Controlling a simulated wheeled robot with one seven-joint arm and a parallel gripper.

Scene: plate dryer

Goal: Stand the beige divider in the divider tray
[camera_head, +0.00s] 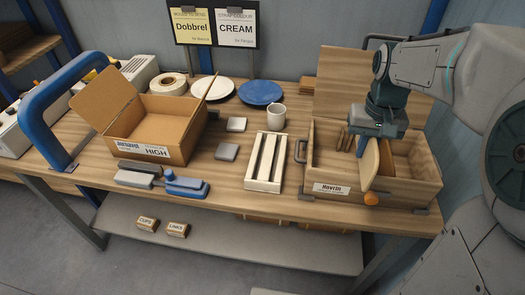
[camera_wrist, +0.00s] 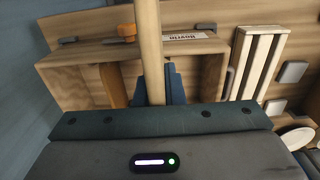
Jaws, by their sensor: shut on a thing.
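The beige divider (camera_head: 369,167), a thin rounded plate, is held upright and edge-on in my gripper (camera_head: 361,146). In the wrist view the divider (camera_wrist: 150,45) runs between the blue fingers (camera_wrist: 153,88), which are shut on it. It hangs over the front of an open wooden box; I cannot tell whether its lower edge touches the box. A cream slotted tray (camera_head: 250,185), which looks like the divider tray, lies left of the box with long open gaps between its slats. It shows at the right of the wrist view (camera_wrist: 258,62). My gripper is to its right.
The labelled wooden box (camera_head: 310,186) has a raised lid, inner walls, a side handle and an orange knob (camera_head: 371,198).

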